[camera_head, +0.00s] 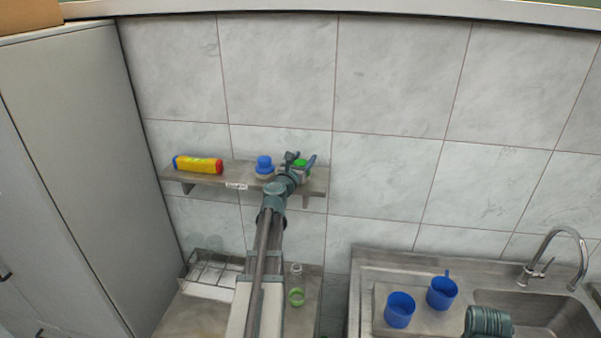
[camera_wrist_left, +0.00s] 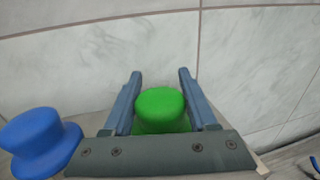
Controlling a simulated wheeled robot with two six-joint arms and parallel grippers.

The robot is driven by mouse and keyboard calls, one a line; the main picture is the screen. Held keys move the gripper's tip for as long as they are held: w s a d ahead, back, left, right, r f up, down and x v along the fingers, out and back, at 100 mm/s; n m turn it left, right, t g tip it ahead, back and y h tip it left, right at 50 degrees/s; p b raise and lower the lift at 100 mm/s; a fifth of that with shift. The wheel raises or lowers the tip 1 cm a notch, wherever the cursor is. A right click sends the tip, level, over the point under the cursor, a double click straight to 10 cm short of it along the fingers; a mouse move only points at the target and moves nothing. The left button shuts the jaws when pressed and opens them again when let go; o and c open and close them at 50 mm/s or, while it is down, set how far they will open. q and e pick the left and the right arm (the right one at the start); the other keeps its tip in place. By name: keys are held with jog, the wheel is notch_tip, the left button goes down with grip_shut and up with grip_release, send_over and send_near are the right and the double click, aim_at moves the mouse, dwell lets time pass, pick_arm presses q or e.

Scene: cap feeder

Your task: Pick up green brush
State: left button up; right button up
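The green brush (camera_head: 303,163) stands on the wall shelf, partly hidden behind my left gripper (camera_head: 299,160) in the head view. In the left wrist view, the rounded green top of the brush (camera_wrist_left: 160,108) sits between the two fingers of my left gripper (camera_wrist_left: 160,75). The fingers are apart, one on each side of the green top; I cannot tell whether they touch it. The lower part of the brush is hidden by the gripper body. My right gripper is not clearly seen; only a teal ridged part of my right arm shows at the bottom right.
A blue-topped brush (camera_head: 264,164) stands left of the gripper on the shelf (camera_head: 228,174), also seen in the wrist view (camera_wrist_left: 38,140). A yellow tube (camera_head: 198,164) lies further left. Below are a wire rack (camera_head: 210,275), a bottle (camera_head: 296,284), two blue cups (camera_head: 400,309) and a sink (camera_head: 535,311).

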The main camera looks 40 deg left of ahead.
pick_arm(q)
grip_shut()
jog(key=shift+r, duration=0.1)
jog(key=shift+r+p, duration=0.4)
jog(key=shift+p, duration=0.05)
notch_tip(320, 180, up, 3)
jog(key=p, duration=0.3)
jog(key=s+d, duration=0.4)
jog(key=d, duration=0.3)
jog(key=s+d+r+p, duration=0.1)
jog(key=s+d, duration=0.2)
jog(key=d, duration=0.4)
jog(key=shift+s, duration=0.4)
